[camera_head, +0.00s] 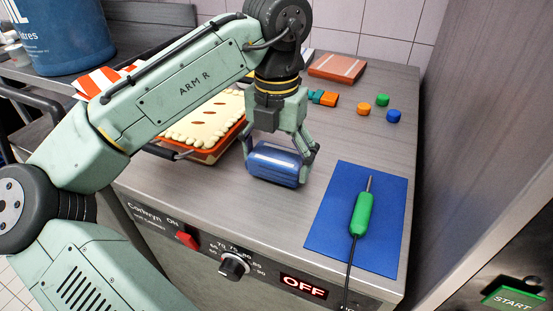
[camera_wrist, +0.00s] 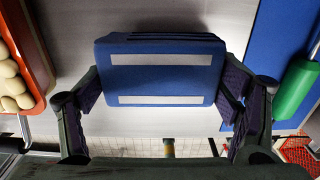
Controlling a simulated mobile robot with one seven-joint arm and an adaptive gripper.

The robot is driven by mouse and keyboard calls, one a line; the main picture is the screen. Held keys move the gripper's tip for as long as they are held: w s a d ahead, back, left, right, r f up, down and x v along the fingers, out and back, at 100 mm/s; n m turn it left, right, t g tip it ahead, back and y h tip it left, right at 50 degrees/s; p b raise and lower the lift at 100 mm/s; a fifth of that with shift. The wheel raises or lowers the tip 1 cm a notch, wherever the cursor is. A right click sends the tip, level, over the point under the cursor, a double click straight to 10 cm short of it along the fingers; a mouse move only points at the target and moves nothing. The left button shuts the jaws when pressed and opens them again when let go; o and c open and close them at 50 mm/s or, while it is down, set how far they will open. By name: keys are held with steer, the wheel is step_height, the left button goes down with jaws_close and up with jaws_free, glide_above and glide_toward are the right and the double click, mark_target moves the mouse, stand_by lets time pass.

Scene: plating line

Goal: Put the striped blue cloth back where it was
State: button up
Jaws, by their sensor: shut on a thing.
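The striped blue cloth (camera_head: 273,166) is a thick folded bundle between the fingers of my gripper (camera_head: 277,158), low over the steel counter top. I cannot tell whether it touches the counter. In the wrist view the cloth (camera_wrist: 160,73) is blue with two pale stripes, and the fingers of my gripper (camera_wrist: 164,92) press on its left and right sides. The place where the cloth lay before is not marked in these frames.
A pie in an orange dish (camera_head: 211,155) stands left of my gripper. A blue mat (camera_head: 325,232) with a green probe (camera_head: 361,213) lies right. Small orange (camera_head: 363,109), green (camera_head: 382,99) and blue (camera_head: 393,116) pieces and a red striped cloth (camera_head: 337,66) lie behind. Bare counter surrounds the cloth.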

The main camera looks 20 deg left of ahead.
mark_target(276, 156)
steer(key=shift+f, duration=0.5)
steer(key=o, duration=1.2)
steer(key=shift+f, duration=0.15)
steer(key=shift+c, duration=0.2)
step_height(276, 156, up, 12)
steer(key=shift+r+p, duration=0.2)
steer(key=shift+p, duration=0.15)
